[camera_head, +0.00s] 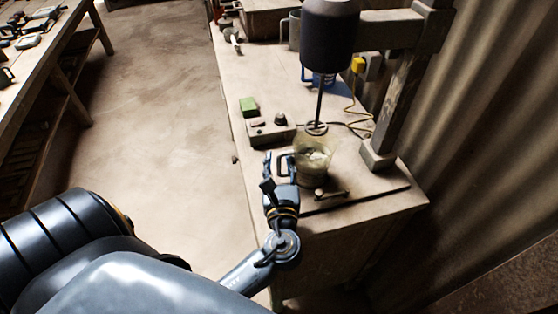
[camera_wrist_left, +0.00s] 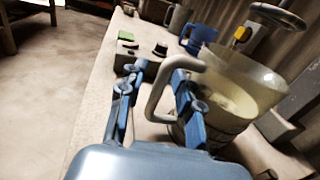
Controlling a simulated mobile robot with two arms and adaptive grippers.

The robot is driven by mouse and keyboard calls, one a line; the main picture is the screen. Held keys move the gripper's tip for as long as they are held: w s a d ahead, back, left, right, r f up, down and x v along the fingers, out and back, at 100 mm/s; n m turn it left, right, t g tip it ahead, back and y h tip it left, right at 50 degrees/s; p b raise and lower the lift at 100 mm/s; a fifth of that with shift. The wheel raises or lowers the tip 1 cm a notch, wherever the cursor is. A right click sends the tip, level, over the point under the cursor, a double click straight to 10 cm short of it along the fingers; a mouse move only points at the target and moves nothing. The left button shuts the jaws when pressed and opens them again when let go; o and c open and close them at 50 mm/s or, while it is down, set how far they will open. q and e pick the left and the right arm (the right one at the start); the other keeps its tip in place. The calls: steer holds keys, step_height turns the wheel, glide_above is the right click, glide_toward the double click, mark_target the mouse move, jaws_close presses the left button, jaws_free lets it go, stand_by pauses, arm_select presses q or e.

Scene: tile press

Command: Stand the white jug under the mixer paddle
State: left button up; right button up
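The white jug (camera_head: 314,158) looks pale and translucent. It stands upright on the bench top near its front end, with pale contents inside. The jug also fills the right of the left wrist view (camera_wrist_left: 235,92), its handle (camera_wrist_left: 157,100) toward me. The mixer paddle (camera_head: 317,128) hangs on a shaft just behind the jug's rim in the head view; its ring shows at the top right of the wrist view (camera_wrist_left: 278,15). My left gripper (camera_head: 281,170) is at the handle. Its fingers (camera_wrist_left: 160,95) are apart, one on each side of the handle; contact is unclear. My right gripper is out of view.
The dark mixer motor (camera_head: 329,38) hangs from a post (camera_head: 396,105) at the right. A control box (camera_head: 270,131) and green block (camera_head: 248,106) lie left of the paddle. A blue jug (camera_head: 315,77) and a grey mug (camera_head: 294,30) stand farther back. A small rod (camera_head: 330,194) lies in front.

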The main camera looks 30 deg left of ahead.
arm_select(q)
steer(key=shift+r, duration=0.2)
steer(key=shift+s+d+f, duration=0.15)
steer(key=shift+s+d, duration=0.05)
steer(key=shift+s, duration=0.05)
steer(key=b+v, duration=0.2)
steer(key=v, duration=0.9)
steer(key=shift+s+d, duration=0.15)
